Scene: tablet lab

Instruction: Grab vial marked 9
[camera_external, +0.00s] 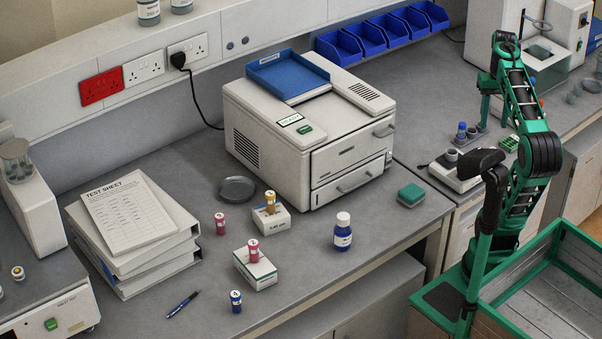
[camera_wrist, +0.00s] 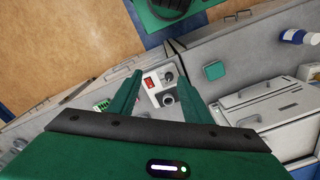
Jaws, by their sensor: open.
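Several small capped vials stand on the middle bench, their marks too small to read. A pink vial (camera_external: 220,223) stands on the bench. A yellow-capped vial (camera_external: 270,202) and another pink vial (camera_external: 253,250) stand on small white boxes. A blue vial (camera_external: 235,301) stands near the front edge. Another small vial (camera_external: 17,273) is at the far left. My gripper (camera_external: 494,118) is above the right bench, well away from these vials. In the wrist view my gripper (camera_wrist: 163,75) is open and empty, with the instrument below showing between its fingers.
A white printer-like machine (camera_external: 300,130) stands behind the vials. A blue-white bottle (camera_external: 343,232) and a green block (camera_external: 411,195) are to their right. Stacked binders (camera_external: 140,240) are at left, a pen (camera_external: 183,304) in front. A small white instrument (camera_external: 455,172) sits on the right bench.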

